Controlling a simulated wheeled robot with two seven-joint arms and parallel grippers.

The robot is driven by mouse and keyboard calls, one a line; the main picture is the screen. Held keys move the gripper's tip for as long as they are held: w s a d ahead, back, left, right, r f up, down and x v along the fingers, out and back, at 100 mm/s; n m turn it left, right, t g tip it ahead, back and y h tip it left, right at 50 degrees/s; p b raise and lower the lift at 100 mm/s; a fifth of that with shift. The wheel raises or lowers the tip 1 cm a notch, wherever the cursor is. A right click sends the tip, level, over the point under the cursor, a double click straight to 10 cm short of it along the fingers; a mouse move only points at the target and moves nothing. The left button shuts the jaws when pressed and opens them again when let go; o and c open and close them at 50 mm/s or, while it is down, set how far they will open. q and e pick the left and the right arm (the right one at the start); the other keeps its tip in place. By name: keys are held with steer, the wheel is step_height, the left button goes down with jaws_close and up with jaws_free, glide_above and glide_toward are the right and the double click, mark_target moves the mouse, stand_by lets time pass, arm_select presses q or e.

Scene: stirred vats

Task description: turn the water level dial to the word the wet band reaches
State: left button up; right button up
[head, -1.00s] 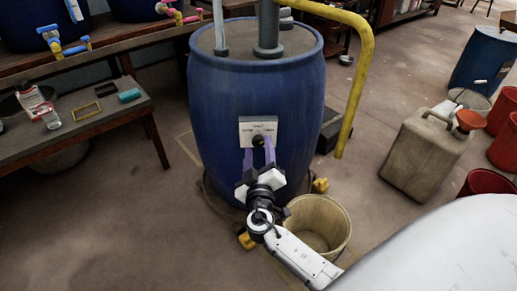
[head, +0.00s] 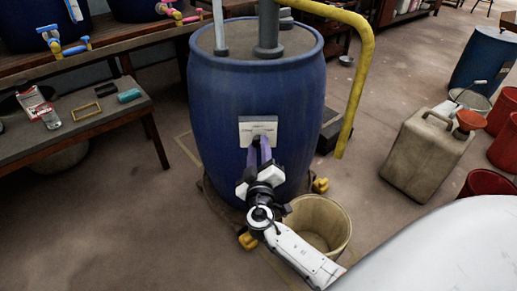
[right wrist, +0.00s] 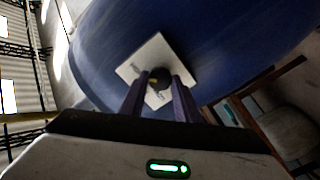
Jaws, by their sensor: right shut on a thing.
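The water level dial is a dark round knob (right wrist: 159,77) on a pale square plate (head: 248,127) fixed to the front of a large blue vat (head: 220,110). My right gripper (head: 259,147) reaches up to the plate from below and is shut on the knob. In the right wrist view the two purple fingers (right wrist: 160,92) stand on either side of the knob. The plate appears tilted in that view. Its lettering is too small to read, and I cannot make out a wet band on the vat. My left gripper is not in view.
A beige bucket (head: 338,213) stands below the vat, beside my right arm. A yellow pipe (head: 357,87) runs down at the vat's right. A large beige jerrycan (head: 420,150) stands further right. A low bench (head: 80,122) stands left. Floor between bench and vat is clear.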

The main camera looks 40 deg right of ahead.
steer(key=shift+n, duration=1)
steer(key=n, duration=0.2)
steer(key=shift+n+b, duration=0.3)
steer(key=shift+b, duration=0.05)
steer(key=n, duration=0.3)
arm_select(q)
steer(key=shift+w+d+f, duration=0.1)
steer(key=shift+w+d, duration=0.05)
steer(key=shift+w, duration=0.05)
arm_select(e)
steer(key=shift+n, duration=0.7)
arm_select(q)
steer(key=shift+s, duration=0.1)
arm_select(e)
steer(key=shift+f, duration=0.1)
steer(key=o, duration=1)
steer(key=shift+o, duration=0.2)
steer(key=shift+s+a, duration=0.1)
